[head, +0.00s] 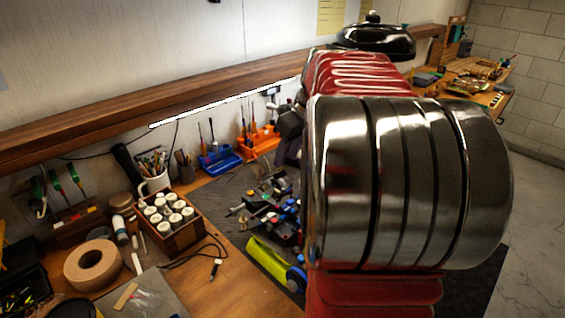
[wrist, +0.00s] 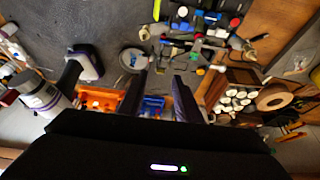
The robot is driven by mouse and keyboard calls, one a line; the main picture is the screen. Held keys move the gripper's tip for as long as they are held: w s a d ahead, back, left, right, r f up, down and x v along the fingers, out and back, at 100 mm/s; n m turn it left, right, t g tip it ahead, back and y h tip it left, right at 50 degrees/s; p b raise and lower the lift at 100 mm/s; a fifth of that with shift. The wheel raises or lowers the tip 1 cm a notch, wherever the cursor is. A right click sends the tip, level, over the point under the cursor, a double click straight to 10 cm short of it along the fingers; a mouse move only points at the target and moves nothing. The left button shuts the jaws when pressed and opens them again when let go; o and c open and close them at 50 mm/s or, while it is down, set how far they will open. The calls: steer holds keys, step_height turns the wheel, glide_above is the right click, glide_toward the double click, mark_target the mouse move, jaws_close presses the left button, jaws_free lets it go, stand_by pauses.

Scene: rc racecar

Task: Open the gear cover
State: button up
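The racecar (head: 272,208), a cluster of black, blue and red parts, sits on the dark mat. My arm hides its right side in the head view. In the wrist view, a cluster of blue, red and white parts (wrist: 200,30) lies near the top edge, beyond the fingertips; it looks like the same car. I cannot make out the gear cover in either view. My gripper (wrist: 163,72) shows two dark fingers standing apart, with nothing seen held between them. The head view does not show the fingers, as my metal and red arm blocks it.
Blue (head: 220,160) and orange (head: 262,141) tool holders stand at the back. A wooden box of white-capped bottles (head: 166,220) and a tape roll (head: 94,265) lie left. A yellow-green item (head: 268,260) lies at the mat's front. A shelf edge (head: 120,112) runs above the bench.

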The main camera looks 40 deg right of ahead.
steer(key=x, duration=0.3)
steer(key=shift+w+f, duration=0.1)
steer(key=shift+f, duration=0.05)
steer(key=shift+c, duration=0.4)
